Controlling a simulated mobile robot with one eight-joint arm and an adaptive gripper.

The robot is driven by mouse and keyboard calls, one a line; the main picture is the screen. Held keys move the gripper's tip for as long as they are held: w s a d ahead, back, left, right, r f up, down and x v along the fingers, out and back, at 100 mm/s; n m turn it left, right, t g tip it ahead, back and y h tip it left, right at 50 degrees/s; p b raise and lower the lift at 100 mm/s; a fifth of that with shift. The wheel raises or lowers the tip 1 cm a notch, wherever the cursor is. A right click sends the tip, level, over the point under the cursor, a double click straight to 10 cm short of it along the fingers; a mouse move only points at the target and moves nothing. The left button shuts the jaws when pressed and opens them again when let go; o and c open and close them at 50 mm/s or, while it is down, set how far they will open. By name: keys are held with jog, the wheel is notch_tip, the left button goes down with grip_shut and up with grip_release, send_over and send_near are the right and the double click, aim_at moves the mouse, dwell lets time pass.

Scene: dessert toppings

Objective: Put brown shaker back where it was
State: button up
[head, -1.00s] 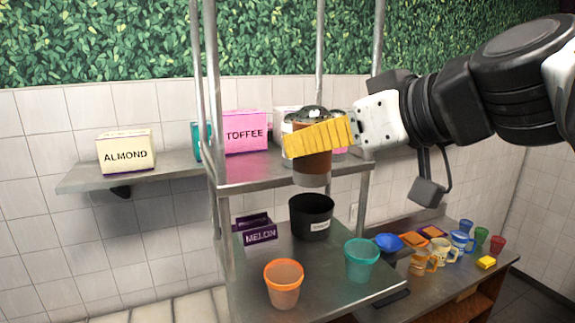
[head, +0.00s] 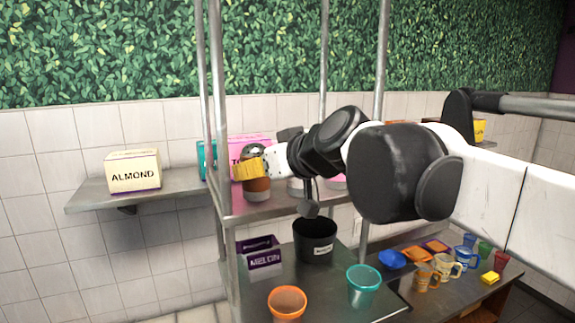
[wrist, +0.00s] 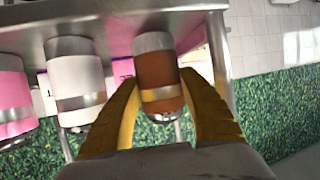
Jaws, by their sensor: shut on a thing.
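My gripper (head: 248,169) is shut on the brown shaker (head: 257,187) and holds it upright at the left part of the upper metal shelf (head: 290,208), in front of the pink TOFFEE box (head: 245,145). Whether the shaker's base touches the shelf is hard to tell. In the wrist view, which is upside down, the yellow fingers (wrist: 160,105) stand on both sides of the brown shaker (wrist: 158,65). A white shaker (wrist: 75,82) and a pink shaker (wrist: 12,95) stand in a row beside it. My arm partly hides these two in the head view.
A shelf post (head: 216,100) rises close to the left of my gripper. The ALMOND box (head: 134,172) sits on the wall shelf. Below are a black bin (head: 315,240), a MELON box (head: 262,262), an orange cup (head: 287,303) and a teal cup (head: 363,285). Mugs stand at lower right.

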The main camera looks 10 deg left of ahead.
jog(key=shift+f, duration=0.25)
jog(key=shift+f, duration=0.2)
jog(key=o, duration=1.2)
